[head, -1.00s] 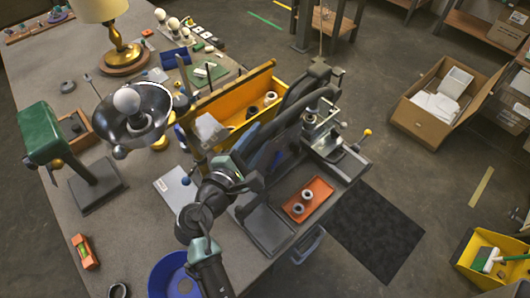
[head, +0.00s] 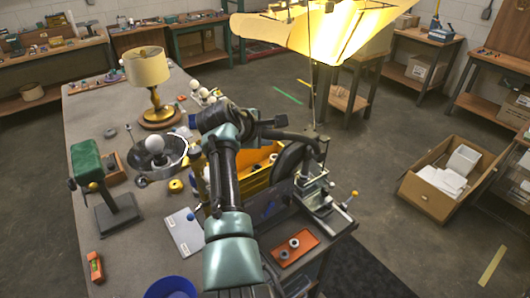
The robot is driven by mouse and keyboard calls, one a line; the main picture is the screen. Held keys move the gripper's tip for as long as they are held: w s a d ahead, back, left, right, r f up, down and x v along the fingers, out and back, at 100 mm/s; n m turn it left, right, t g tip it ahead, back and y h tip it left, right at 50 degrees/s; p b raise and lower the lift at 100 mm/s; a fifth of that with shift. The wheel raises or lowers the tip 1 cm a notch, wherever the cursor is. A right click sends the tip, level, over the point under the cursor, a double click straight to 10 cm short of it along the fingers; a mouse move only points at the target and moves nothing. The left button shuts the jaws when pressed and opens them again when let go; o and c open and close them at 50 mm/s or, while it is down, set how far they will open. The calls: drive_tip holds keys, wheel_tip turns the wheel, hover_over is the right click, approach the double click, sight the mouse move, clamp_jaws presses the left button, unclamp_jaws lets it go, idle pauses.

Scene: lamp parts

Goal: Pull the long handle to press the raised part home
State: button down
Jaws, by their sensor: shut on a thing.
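The bench press (head: 312,188) stands at the right edge of the workbench, with bright metal parts and a dark round body (head: 289,160) beside it. Its long dark handle (head: 298,137) runs left from the top of the press to my gripper (head: 276,122). My gripper is shut on the handle's end, high above the yellow bin. The fingers are small and dark, so the exact grip is hard to see. The raised part in the press is too small to make out clearly.
A yellow bin (head: 256,157) stands behind my arm. An orange tray (head: 291,248) with two rings lies in front of the press. A lever with a yellow knob (head: 354,194) sticks out right. A table lamp (head: 148,68), a metal bowl and a green-topped stand (head: 87,162) occupy the left.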

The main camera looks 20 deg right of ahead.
drive_tip(key=shift+w+d+r+g+y, duration=0.2)
drive_tip(key=shift+d+r+y, duration=0.05)
drive_tip(key=shift+d+r, duration=0.4)
drive_tip(key=shift+w+d+r+g+y, duration=0.25)
drive_tip(key=shift+d+r, duration=0.3)
drive_tip(key=shift+r, duration=0.2)
drive_tip(key=shift+d+r, duration=0.15)
drive_tip(key=shift+r, duration=0.15)
drive_tip(key=shift+w+d+r, duration=0.1)
drive_tip(key=shift+w+r, duration=0.05)
drive_tip(key=shift+r, duration=0.1)
drive_tip(key=c, duration=0.9)
unclamp_jaws()
drive_tip(key=o, duration=0.4)
drive_tip(key=shift+d+f, duration=0.15)
drive_tip(key=shift+c, duration=0.2)
drive_tip(key=shift+f, duration=0.1)
drive_tip(key=shift+a, duration=0.2)
